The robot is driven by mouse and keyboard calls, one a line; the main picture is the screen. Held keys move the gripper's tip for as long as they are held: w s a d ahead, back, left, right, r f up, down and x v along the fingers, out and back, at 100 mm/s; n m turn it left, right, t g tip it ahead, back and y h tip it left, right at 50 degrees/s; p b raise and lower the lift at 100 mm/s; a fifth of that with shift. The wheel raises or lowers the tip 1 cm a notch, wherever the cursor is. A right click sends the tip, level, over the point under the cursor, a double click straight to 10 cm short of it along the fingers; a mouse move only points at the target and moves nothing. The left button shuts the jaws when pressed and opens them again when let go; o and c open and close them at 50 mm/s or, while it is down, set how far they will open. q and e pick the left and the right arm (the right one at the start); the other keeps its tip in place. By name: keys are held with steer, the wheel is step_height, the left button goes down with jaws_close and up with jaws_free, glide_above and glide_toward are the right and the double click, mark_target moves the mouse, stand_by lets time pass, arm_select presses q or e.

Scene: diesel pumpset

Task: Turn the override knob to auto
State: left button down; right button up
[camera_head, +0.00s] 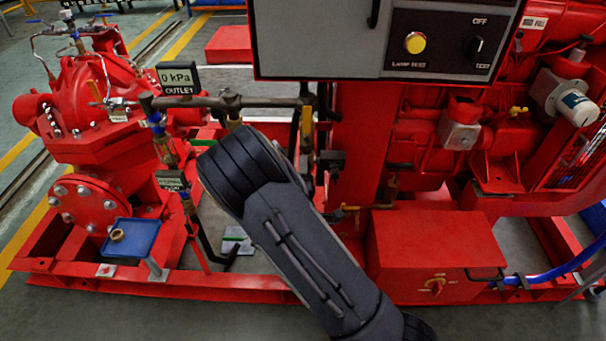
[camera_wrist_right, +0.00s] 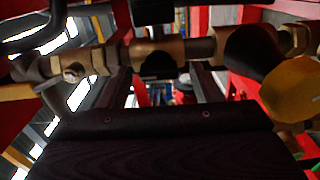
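A black rotary knob (camera_head: 476,46) sits on the grey control panel (camera_head: 318,40) at the top, between labels reading OFF and TEST. No AUTO label is readable, so I cannot tell if it is the override knob. A red rotary switch on a yellow plate (camera_head: 435,285) is on the low red box. My dark right arm crosses the lower middle of the head view and hides its gripper. In the right wrist view the right gripper (camera_wrist_right: 163,78) has two dark fingers apart, facing a brass-coloured pipe, with nothing visibly held. My left gripper is out of view.
A yellow lamp-test button (camera_head: 415,42) is left of the black knob. A horizontal pipe (camera_head: 205,102) with a 0 kPa gauge (camera_head: 179,79) runs behind my right arm. A yellow handle (camera_wrist_right: 292,90) is close on the right in the wrist view. A blue tray (camera_head: 131,238) stands lower left.

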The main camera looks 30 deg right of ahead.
steer(key=v, duration=0.7)
steer(key=shift+s+a, duration=0.2)
steer(key=shift+s, duration=0.15)
